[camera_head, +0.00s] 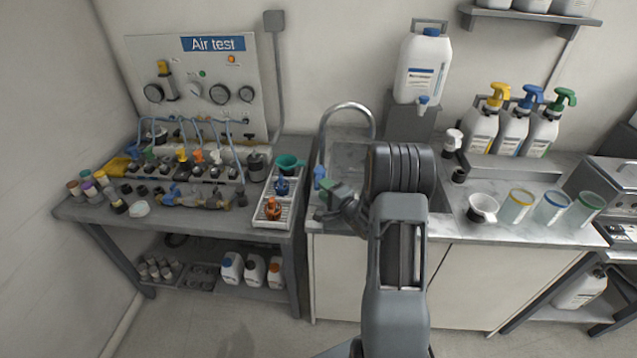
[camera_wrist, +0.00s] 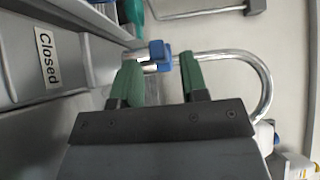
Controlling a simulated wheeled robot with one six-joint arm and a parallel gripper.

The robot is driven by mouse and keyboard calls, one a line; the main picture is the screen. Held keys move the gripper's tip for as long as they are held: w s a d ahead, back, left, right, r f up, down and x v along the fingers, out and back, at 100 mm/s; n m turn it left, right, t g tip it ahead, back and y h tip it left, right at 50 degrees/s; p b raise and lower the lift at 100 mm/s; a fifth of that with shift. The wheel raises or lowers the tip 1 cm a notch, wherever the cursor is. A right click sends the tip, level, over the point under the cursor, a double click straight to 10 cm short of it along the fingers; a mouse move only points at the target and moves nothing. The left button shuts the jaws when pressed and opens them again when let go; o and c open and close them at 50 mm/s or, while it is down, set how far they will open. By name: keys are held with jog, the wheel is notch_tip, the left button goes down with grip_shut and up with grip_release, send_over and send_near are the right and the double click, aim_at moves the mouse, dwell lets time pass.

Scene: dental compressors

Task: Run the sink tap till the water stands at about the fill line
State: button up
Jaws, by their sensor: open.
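The chrome sink tap (camera_head: 348,106) arches over the sink (camera_head: 345,152) at the left end of the counter. Its blue handle (camera_head: 319,174) is at the sink's left edge. My gripper (camera_head: 328,191) is beside the handle, with its wrist over the sink. In the wrist view my gripper's green fingers (camera_wrist: 160,76) are apart with nothing between them. The blue handle (camera_wrist: 158,50) lies just beyond the fingertips, roughly in line with the gap. A "Closed" label (camera_wrist: 47,57) is on a grey surface at left. My arm hides much of the sink; I cannot make out water or a fill line.
A white jug (camera_head: 423,66) stands on a grey block behind the sink. A white tray (camera_head: 272,212) with small bottles is on the left bench, close to the sink.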

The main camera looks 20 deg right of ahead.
aim_at(319, 177)
jog(key=shift+x, duration=1.9)
jog(key=shift+c, duration=0.3)
grip_shut()
